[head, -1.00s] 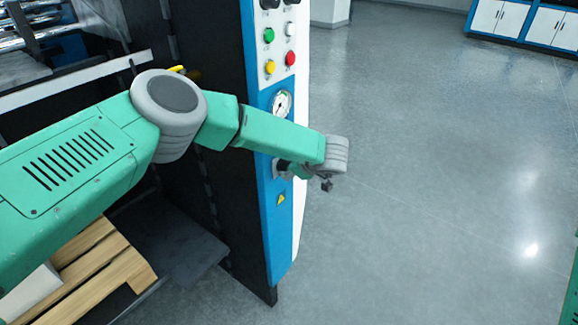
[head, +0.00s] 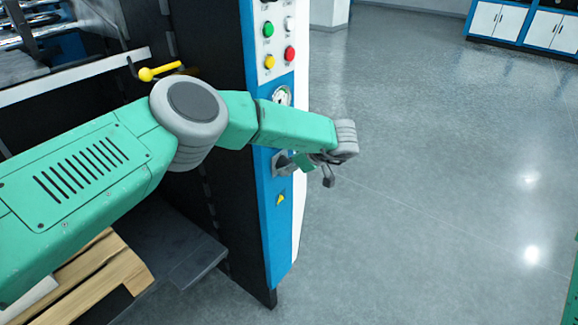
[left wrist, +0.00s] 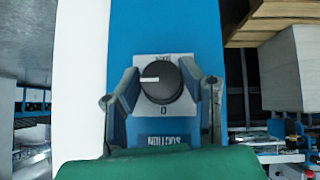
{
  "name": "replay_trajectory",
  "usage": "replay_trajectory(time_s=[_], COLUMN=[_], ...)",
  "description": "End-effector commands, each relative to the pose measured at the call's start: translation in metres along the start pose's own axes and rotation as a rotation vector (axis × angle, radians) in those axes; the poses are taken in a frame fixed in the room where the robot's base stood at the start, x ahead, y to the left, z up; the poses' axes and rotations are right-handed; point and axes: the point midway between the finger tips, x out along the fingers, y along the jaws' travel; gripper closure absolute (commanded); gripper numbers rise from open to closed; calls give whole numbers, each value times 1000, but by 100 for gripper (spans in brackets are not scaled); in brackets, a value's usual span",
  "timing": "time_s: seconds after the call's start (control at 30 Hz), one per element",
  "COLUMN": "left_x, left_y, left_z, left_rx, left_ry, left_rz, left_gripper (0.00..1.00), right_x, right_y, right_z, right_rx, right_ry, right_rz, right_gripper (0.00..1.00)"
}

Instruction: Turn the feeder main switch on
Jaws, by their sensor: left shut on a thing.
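A black round knob (left wrist: 161,84) with a white mark sits on a pale plate (left wrist: 144,105) on the blue panel in the left wrist view. The mark points to the picture's left. A "0" is below the knob, and a label reading SUCTION upside down (left wrist: 163,139) is lower still. My left gripper (left wrist: 162,75) has one finger on each side of the knob and is shut on it. In the head view my left gripper (head: 287,162) is at the blue panel front (head: 270,225), below the gauge; the knob is hidden there. My right gripper is out of view.
Above are green (head: 268,30), yellow (head: 269,62) and red (head: 290,54) buttons and a partly covered gauge (head: 281,95). A yellow triangle sign (head: 281,199) is below. A yellow handle (head: 158,72) and wooden pallet (head: 90,285) lie left. Floor at right is clear.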

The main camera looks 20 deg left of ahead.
Motion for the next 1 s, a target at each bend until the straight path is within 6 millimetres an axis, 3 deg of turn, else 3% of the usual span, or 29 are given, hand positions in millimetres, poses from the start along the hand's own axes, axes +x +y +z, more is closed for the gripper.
replay_trajectory(time_s=[0.03,0.07,0.1,0.53,1.0], left_x=[0,0,0,-11,-101], left_y=[0,0,0,0,2], left_z=[2,2,2,1,3], left_rx=[3,3,3,1,2], left_ry=[-4,-4,-4,-2,-2], left_rz=[3,3,3,4,3], left_gripper=[95,55,46,46,46], right_x=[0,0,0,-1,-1], right_y=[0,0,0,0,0], right_z=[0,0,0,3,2], right_rx=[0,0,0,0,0], right_ry=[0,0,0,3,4], right_rz=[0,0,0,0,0], right_gripper=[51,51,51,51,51])
